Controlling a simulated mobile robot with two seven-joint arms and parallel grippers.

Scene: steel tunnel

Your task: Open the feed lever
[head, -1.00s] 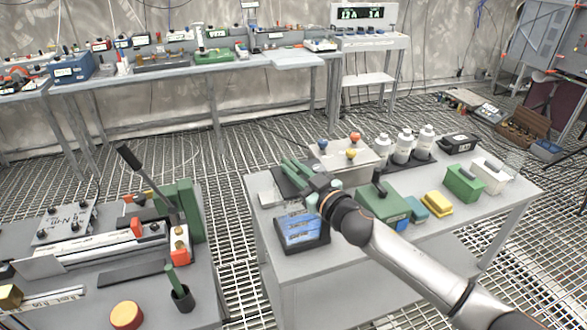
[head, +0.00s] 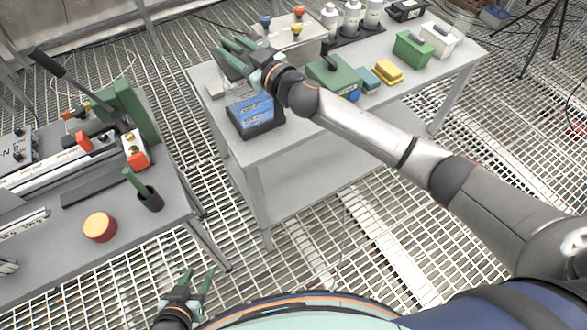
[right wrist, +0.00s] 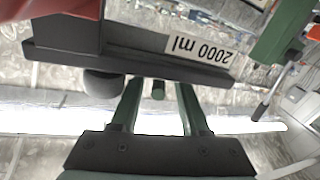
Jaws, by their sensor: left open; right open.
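I cannot tell for certain which part is the feed lever. A long black-handled lever (head: 62,72) slants up from the green upright block (head: 132,108) on the left bench. A green box with a short upright black handle (head: 325,50) stands on the middle table. My right gripper (head: 232,55) is open above that table's left end, apart from both. The right wrist view shows its green fingers (right wrist: 158,85) apart, with a small green round end between them in the picture and a dark body labelled "2000 ml" (right wrist: 110,50) ahead. My left gripper (head: 198,282) is open and empty, low in the picture.
A blue-and-black box (head: 256,116) stands below my right gripper. Bottles (head: 351,18), a yellow block (head: 389,71) and green and white boxes stand farther right. Open grating separates the tables.

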